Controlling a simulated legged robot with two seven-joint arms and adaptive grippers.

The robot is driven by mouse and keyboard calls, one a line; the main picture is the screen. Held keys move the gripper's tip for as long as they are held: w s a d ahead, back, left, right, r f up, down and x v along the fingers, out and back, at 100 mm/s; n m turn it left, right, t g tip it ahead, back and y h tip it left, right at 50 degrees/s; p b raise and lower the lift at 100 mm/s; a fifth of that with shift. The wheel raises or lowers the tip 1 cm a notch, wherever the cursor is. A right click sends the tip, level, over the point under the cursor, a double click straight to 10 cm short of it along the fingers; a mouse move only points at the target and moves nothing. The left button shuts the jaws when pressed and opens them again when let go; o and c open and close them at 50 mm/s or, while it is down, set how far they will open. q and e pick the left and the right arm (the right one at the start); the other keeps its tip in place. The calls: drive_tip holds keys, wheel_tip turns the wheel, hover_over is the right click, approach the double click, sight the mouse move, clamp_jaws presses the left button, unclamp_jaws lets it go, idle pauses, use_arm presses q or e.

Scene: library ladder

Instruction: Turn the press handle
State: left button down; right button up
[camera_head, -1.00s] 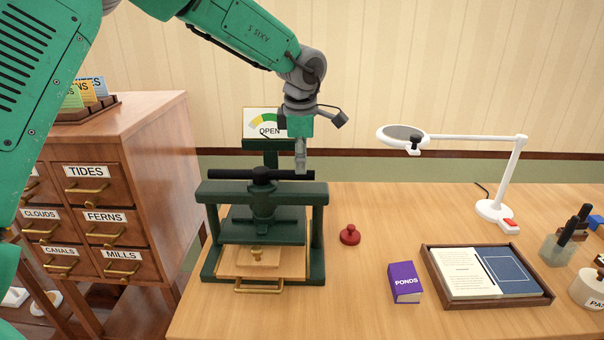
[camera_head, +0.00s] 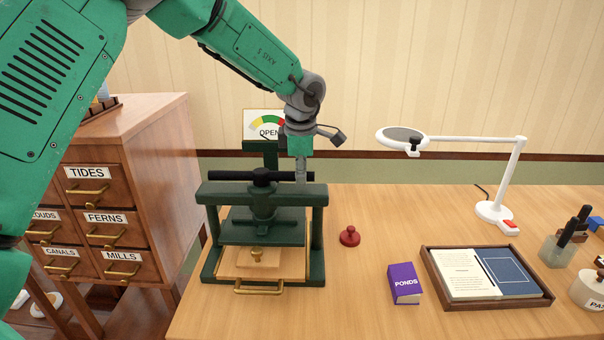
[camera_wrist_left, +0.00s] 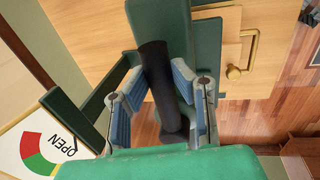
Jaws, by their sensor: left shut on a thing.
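The dark green press (camera_head: 264,225) stands on the desk with its black bar handle (camera_head: 240,176) across the top of its screw. My left gripper (camera_head: 301,176) reaches down from above and is shut on the right end of the handle. In the left wrist view the black handle (camera_wrist_left: 158,80) lies between the two blue-padded fingers (camera_wrist_left: 160,95). A dial sign (camera_head: 265,123) behind the press reads OPEN and also shows in the left wrist view (camera_wrist_left: 45,142). My right gripper is not in view.
A wooden drawer cabinet (camera_head: 155,185) stands left of the press. A red knobbed piece (camera_head: 349,237), a purple PONDS box (camera_head: 404,283), a tray with a book (camera_head: 545,297) and a white lamp (camera_head: 493,212) are to the right. Desk between them is clear.

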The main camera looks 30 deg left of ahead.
use_arm(q)
drive_tip(key=shift+s+d+r+m+p, duration=0.2)
drive_tip(key=shift+s+m+p, duration=0.15)
drive_tip(key=shift+p, duration=0.4)
drive_tip(key=shift+s+d+m+t+h+p, duration=0.2)
drive_tip(key=shift+s+m+p, duration=0.7)
drive_tip(key=shift+p, duration=0.8)
drive_tip(key=shift+s+d+m+h+p, duration=0.1)
drive_tip(key=shift+s+m+h+p, duration=0.3)
drive_tip(key=shift+m+p, duration=1)
drive_tip(key=shift+s+d+m+t+h+p, duration=0.1)
drive_tip(key=shift+s+m+p, duration=0.7)
drive_tip(key=shift+p, duration=1.2)
drive_tip(key=shift+s+f, duration=0.1)
drive_tip(key=c, duration=1.4)
unclamp_jaws()
drive_tip(key=shift+s, duration=0.1)
drive_tip(key=shift+o, duration=0.2)
drive_tip(key=v, duration=1.1)
drive_tip(key=shift+r, duration=0.4)
